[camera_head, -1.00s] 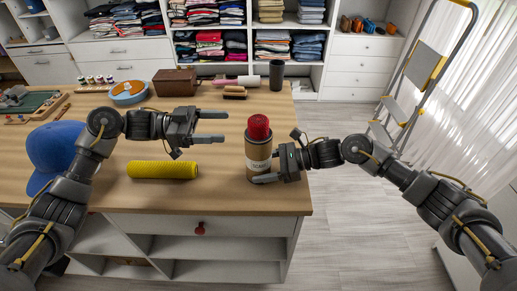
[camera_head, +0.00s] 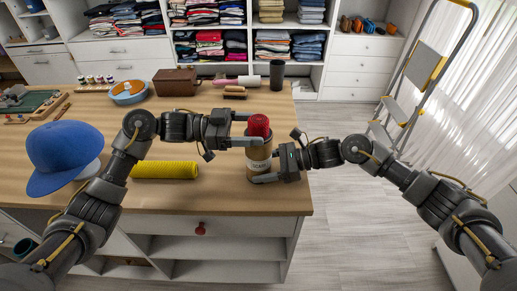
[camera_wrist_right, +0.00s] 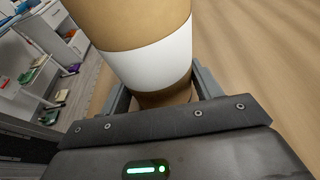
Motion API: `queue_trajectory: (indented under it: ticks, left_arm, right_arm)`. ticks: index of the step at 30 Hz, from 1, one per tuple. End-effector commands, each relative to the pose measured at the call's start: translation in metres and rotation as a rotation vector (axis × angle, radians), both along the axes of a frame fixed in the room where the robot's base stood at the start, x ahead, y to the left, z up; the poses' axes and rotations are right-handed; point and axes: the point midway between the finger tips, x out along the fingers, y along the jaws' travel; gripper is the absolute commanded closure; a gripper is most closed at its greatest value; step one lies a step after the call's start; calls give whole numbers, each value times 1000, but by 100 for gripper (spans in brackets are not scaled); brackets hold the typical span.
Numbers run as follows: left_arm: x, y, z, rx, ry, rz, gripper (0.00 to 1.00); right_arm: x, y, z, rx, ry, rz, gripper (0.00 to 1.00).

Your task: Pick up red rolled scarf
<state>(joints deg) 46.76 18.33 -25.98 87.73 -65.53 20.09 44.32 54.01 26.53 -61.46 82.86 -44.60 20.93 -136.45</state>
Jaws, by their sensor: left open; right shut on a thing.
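The red rolled scarf (camera_head: 259,125) stands upright in a brown cardboard canister (camera_head: 260,164) with a white label, its top end showing above the rim. The rest of it is hidden inside. My left gripper (camera_head: 250,129) is open, with its fingers reaching from the left to the scarf's exposed end; I cannot tell whether they touch it. My right gripper (camera_head: 269,166) is shut on the canister low down, from the right. In the right wrist view the canister (camera_wrist_right: 150,55) fills the space between the fingers; the scarf is not visible there.
On the wooden counter (camera_head: 215,190), a yellow textured roll (camera_head: 165,170) and a blue cap (camera_head: 62,155) lie to the left. A brush (camera_head: 235,92), a brown box (camera_head: 176,82) and a dark cup (camera_head: 277,75) stand behind. A stepladder (camera_head: 410,95) stands on the floor at right.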

Motion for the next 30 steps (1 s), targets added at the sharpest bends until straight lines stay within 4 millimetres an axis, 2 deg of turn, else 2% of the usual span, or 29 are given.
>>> queue_trajectory:
  ticks: [3, 6, 15, 30]
  left_arm:
    - [-1, -19, 1, -1, 1, -2, 28]
    - [-1, -29, 1, -1, 1, -1, 28]
    - [-1, -33, 0, 1, 0, 1, 28]
    - [-1, -33, 0, 1, 1, 0, 93]
  right_arm:
    - [0, 0, 0, 0, 0, 0, 49]
    - [0, 0, 0, 0, 0, 0, 49]
    - [0, 0, 0, 0, 0, 0, 49]
    - [0, 0, 0, 0, 0, 0, 49]
